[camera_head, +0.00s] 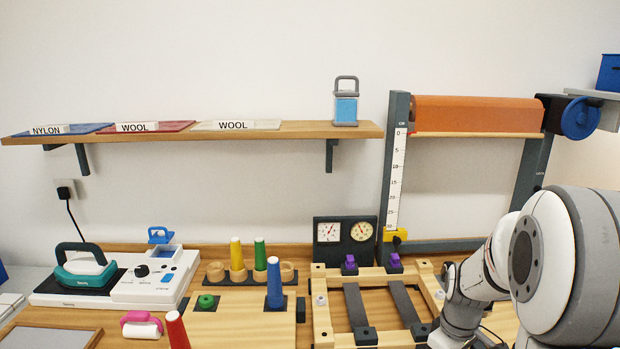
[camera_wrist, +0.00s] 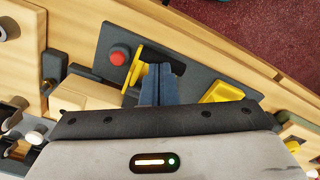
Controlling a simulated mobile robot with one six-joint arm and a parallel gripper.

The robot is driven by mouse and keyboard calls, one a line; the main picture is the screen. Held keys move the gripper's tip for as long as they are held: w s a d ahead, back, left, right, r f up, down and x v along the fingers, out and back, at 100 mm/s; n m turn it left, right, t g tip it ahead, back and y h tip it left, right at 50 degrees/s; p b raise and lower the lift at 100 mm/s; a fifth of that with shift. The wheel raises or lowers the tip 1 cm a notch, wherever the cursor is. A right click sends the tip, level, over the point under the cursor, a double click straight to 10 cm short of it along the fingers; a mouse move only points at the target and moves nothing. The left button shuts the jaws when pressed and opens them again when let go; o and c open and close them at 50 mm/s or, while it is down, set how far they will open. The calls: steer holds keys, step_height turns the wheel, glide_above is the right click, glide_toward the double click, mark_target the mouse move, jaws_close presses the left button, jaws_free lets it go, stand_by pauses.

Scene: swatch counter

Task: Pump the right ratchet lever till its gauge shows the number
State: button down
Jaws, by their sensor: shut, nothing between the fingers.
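The wooden strap frame (camera_head: 322,318) has two dark straps; the right strap (camera_head: 405,303) runs toward the front, partly beside my arm. Behind it a dark panel carries a left gauge (camera_head: 328,232) and a right gauge (camera_head: 361,231); their readings are too small to tell. In the wrist view a yellow lever part (camera_wrist: 134,68) stands on a dark plate (camera_wrist: 106,42) by a red button (camera_wrist: 118,55); another yellow part (camera_wrist: 222,92) is to the right. I cannot tell which is the right lever. My gripper (camera_wrist: 158,72) is shut, its fingertips close beside the first yellow part; contact is unclear.
Left of the frame are a board with coloured cones (camera_head: 275,283) and a teal iron (camera_head: 84,266) on its white station. A shelf (camera_head: 290,131) with labelled swatches is above. A ruler stand with an orange roll (camera_head: 475,113) is behind right.

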steer(key=shift+s+f+b, duration=0.1)
steer(key=shift+f+b, duration=0.3)
steer(key=shift+f, duration=0.45)
steer(key=shift+w+r+p, duration=0.2)
steer(key=shift+r+p, duration=0.45)
steer(key=shift+r, duration=0.15)
steer(key=shift+w+r+p, duration=0.2)
steer(key=shift+r+p, duration=0.4)
steer(key=shift+r, duration=0.3)
